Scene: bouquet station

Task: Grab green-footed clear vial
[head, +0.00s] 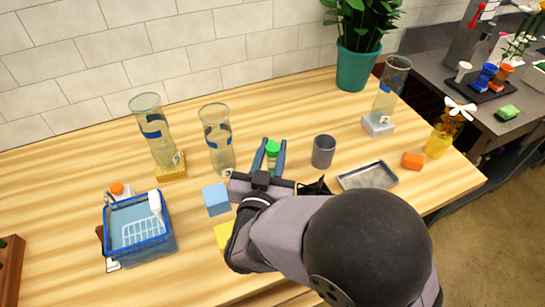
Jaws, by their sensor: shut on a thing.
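My gripper (268,160) is over the middle of the wooden table, its two blue-grey fingers pointing away from the arm. It is shut on the green-footed clear vial, whose round green end (272,147) shows between the fingertips. The vial's clear body is hard to make out, and my wrist hides the area nearer the arm. I cannot tell whether the vial touches the table.
A tall clear cylinder (216,140) stands just left of my gripper, and a grey cup (323,151) just right. Another cylinder (155,135) stands on a yellow block.

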